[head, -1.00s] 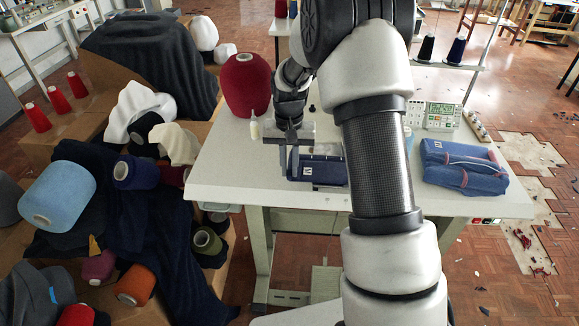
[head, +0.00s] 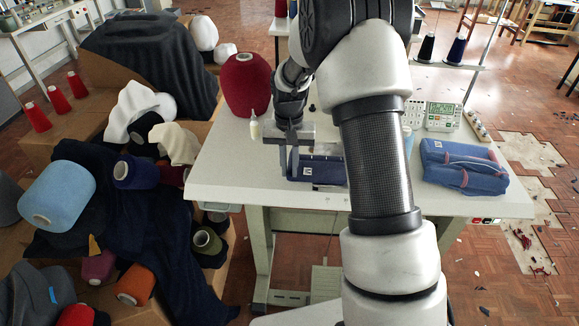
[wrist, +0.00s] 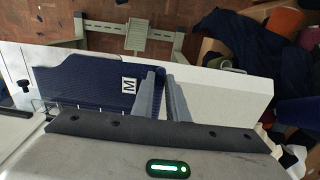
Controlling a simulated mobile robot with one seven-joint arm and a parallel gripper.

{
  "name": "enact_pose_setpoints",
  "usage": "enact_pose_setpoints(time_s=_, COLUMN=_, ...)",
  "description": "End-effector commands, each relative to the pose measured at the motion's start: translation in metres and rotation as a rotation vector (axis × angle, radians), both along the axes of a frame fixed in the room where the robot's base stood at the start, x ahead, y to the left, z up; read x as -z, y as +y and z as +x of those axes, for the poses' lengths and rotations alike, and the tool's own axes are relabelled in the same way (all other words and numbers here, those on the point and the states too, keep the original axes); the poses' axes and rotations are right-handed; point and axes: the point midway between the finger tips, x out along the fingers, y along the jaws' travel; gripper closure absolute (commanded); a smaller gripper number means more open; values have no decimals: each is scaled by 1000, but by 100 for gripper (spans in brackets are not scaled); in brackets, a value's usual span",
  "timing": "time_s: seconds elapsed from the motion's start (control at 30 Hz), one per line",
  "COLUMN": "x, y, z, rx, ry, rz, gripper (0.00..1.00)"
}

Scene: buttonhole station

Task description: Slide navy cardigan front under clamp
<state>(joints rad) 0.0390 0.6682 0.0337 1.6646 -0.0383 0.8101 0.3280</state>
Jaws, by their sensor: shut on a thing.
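The navy cardigan front (head: 322,170) lies flat on the white table, partly behind my arm. In the wrist view it shows as a dark blue piece (wrist: 85,86) with a white label marked M (wrist: 128,86) near its right end. My gripper (head: 289,168) is at the left end of the cardigan front. In the wrist view my gripper's two fingers (wrist: 161,80) stand just right of the label, shut on that end of the cloth. The exact grip is partly hidden. I cannot make out the clamp; my arm covers that part of the table.
A folded blue stack (head: 462,167) lies at the table's right. A panel with a green display (head: 442,115) stands behind it. A large red cone (head: 246,86) and a small pale bottle (head: 255,130) stand at the left back. The table's front left (head: 225,180) is clear.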

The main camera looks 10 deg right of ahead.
Motion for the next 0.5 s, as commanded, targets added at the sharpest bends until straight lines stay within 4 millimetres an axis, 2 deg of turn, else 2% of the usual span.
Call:
enact_pose_setpoints(time_s=0.33, x=1, y=0, z=0, rx=0, ry=0, rz=0, gripper=100)
enact_pose_setpoints(time_s=0.37, x=1, y=0, z=0, rx=0, ry=0, rz=0, gripper=82)
enact_pose_setpoints(time_s=0.47, x=1, y=0, z=0, rx=0, ry=0, rz=0, gripper=65)
enact_pose_setpoints(time_s=0.5, x=1, y=0, z=0, rx=0, ry=0, rz=0, gripper=65)
